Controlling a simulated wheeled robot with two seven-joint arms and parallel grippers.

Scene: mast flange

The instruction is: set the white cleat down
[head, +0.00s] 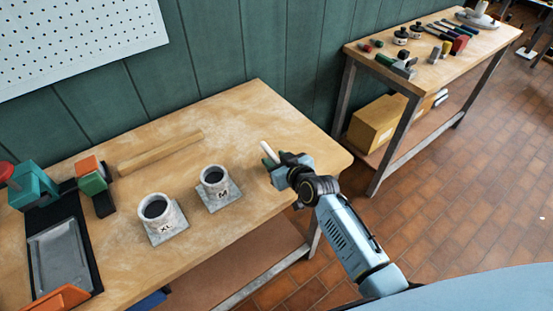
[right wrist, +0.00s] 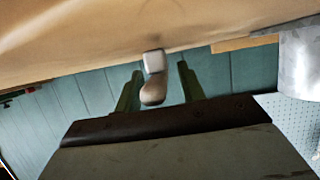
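The white cleat (head: 269,151) shows in the head view near the right end of the front workbench (head: 240,115), just beyond my right gripper (head: 279,167). In the right wrist view the cleat (right wrist: 153,78) is a pale, bent piece between the two green fingers of my right gripper (right wrist: 158,82). A gap shows on each side of it, so the fingers look open around it. Its far end meets the wooden top in that picture; I cannot tell for certain whether it touches. My left gripper is not in view.
Grey flanged sockets marked XL (head: 168,233) and M (head: 232,195) stand left of my right gripper. A wooden strip (head: 160,152) lies behind them. A dark tray (head: 58,258) and green-orange blocks (head: 91,176) are at the left. A second bench (head: 430,75) holds tools.

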